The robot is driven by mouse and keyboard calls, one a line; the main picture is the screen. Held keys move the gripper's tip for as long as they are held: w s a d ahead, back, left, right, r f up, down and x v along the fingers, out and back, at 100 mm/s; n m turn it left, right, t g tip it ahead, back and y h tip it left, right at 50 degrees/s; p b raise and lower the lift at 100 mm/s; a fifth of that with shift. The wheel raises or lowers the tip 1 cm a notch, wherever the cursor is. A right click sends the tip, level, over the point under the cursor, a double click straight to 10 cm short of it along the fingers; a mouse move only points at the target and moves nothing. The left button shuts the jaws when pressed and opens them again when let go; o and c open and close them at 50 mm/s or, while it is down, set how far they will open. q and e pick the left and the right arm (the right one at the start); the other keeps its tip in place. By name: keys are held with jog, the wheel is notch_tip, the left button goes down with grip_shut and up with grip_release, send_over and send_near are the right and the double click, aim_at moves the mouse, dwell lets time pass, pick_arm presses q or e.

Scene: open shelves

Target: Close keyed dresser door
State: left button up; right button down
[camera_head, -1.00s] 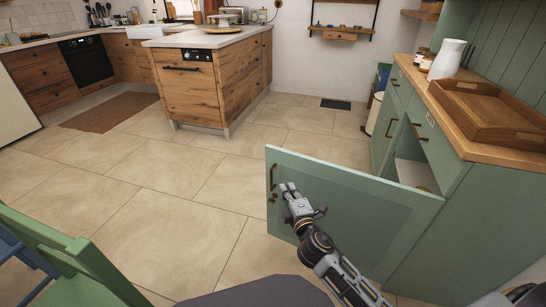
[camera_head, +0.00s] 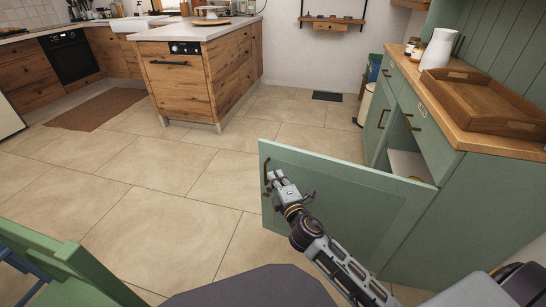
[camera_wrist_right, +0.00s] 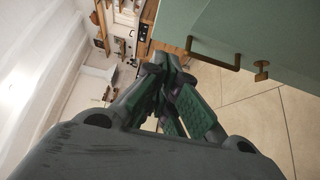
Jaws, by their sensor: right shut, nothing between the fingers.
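The green dresser door (camera_head: 345,205) stands wide open, swung out from the green dresser (camera_head: 440,205). Its bronze handle (camera_head: 268,172) is near the door's free left edge. In the right wrist view the handle (camera_wrist_right: 213,56) and the key (camera_wrist_right: 262,70) show on the green door panel (camera_wrist_right: 265,25). My right gripper (camera_head: 276,180) is shut and empty, in front of the door's free edge close to the handle. In the right wrist view its fingertips (camera_wrist_right: 170,62) are beside the handle; contact cannot be told. My left gripper is not in view.
A wooden tray (camera_head: 485,100) and a white jug (camera_head: 437,50) stand on the dresser top. An open compartment (camera_head: 405,165) shows behind the door. A green chair (camera_head: 65,265) is at lower left. The tiled floor (camera_head: 165,190) left of the door is clear.

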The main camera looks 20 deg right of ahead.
jog(key=shift+w, duration=1.55)
jog(key=b, duration=0.2)
send_near(268, 147)
jog(key=shift+w+a, duration=0.7)
jog(key=shift+a, duration=0.65)
jog(key=w+d, duration=0.2)
jog(key=w, duration=0.1)
jog(key=shift+d+f+b, duration=0.1)
jog(key=shift+d+b, duration=0.3)
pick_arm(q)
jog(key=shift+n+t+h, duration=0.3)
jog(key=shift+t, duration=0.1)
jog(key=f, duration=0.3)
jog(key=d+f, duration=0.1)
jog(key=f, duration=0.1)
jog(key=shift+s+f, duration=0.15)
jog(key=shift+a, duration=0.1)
